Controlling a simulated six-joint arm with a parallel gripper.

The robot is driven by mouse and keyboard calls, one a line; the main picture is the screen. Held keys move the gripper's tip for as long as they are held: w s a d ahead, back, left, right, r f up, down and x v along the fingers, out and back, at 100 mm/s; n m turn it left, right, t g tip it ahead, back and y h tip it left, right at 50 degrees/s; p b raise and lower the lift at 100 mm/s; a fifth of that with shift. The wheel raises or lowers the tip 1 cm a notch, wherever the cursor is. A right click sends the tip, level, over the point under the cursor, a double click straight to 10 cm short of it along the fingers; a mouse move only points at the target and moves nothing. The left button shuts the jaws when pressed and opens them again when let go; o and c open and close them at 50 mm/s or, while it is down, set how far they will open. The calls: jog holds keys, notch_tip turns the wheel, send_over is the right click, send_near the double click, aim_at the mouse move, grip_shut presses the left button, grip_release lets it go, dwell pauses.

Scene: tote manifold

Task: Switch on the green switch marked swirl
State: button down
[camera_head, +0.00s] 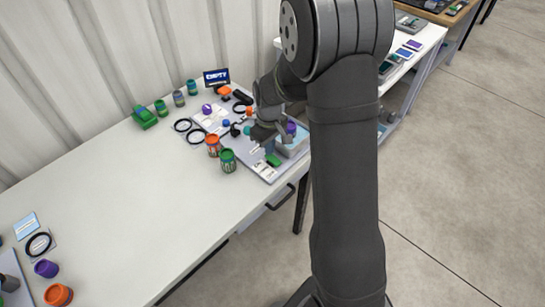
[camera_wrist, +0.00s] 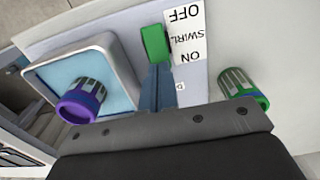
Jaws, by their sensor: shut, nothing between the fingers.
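The green switch (camera_wrist: 155,43) sits on a grey panel beside a white label (camera_wrist: 185,35) reading OFF, SWIRL and ON, upside down in the wrist view. OFF is at the top of that view and ON is nearer my gripper. My gripper (camera_wrist: 156,70) is shut and empty, its fingertips right at the ON-side end of the switch. I cannot tell whether they touch it, nor which way the switch is set. In the head view the green switch (camera_head: 273,160) lies just below my gripper (camera_head: 267,147), near the panel's front edge.
A purple-banded jar (camera_wrist: 82,100) stands on a blue-topped tray (camera_wrist: 125,75) left of the fingers. A green jar (camera_wrist: 243,90) is to the right. In the head view an orange jar (camera_head: 213,146) stands left of the panel. The table's (camera_head: 140,200) middle is clear.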

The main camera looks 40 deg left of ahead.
jog(key=shift+f, duration=0.8)
jog(key=shift+r, duration=3.55)
jog(key=shift+f, duration=3.55)
